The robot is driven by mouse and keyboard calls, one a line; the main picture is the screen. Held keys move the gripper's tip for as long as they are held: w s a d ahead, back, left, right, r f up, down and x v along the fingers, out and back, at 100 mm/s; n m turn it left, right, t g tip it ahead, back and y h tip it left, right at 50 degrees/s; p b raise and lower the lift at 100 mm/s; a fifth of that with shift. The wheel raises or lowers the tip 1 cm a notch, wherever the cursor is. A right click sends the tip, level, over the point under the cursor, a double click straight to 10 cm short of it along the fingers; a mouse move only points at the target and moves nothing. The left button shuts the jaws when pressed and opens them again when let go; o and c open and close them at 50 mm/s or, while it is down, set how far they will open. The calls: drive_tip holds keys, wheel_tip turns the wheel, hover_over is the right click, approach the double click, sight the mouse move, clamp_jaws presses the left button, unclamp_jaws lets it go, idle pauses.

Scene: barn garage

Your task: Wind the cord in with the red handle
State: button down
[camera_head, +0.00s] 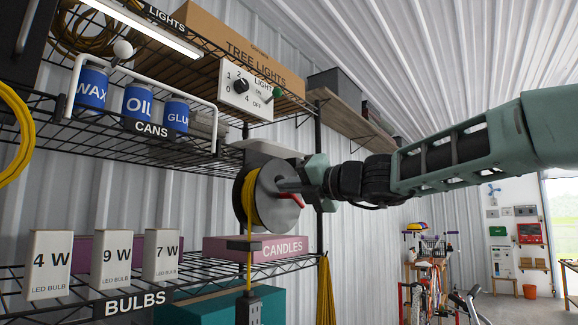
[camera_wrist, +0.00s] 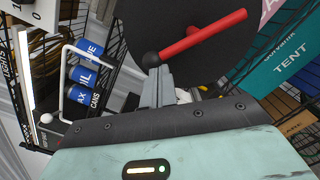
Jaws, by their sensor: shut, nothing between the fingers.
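The cord reel (camera_head: 275,205) hangs under a grey bracket, with yellow cord wound on it and a dark grey side disc. The red handle (camera_head: 290,199) shows partly at the disc, beside my fingers. In the wrist view the red handle (camera_wrist: 205,36) slants across the dark disc (camera_wrist: 185,20), with a dark ball at its lower left end. My gripper (camera_head: 284,186) is shut and empty, its fingertips (camera_wrist: 158,72) close to that ball; I cannot tell whether they touch. The yellow cord (camera_head: 249,265) runs down from the reel to a dark socket block (camera_head: 248,306).
Wire shelves hold cans (camera_head: 137,103), bulb boxes (camera_head: 110,260) and a pink candles box (camera_head: 262,247) just below the reel. A switch panel (camera_head: 246,93) sits above it.

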drive_tip(key=shift+w+d+r+m+p, duration=0.5)
drive_tip(key=shift+m+p, duration=0.6)
drive_tip(key=shift+p, duration=0.6)
drive_tip(key=shift+w+d+r+m+p, duration=0.15)
drive_tip(key=shift+w+r+m+p, duration=0.2)
drive_tip(key=shift+r+m+p, duration=0.95)
drive_tip(key=shift+w+d+r+m+p, duration=0.1)
drive_tip(key=shift+w+d+m+p, duration=0.55)
drive_tip(key=shift+p, duration=1.4)
drive_tip(key=shift+a+m, duration=0.15)
drive_tip(key=shift+m, duration=0.1)
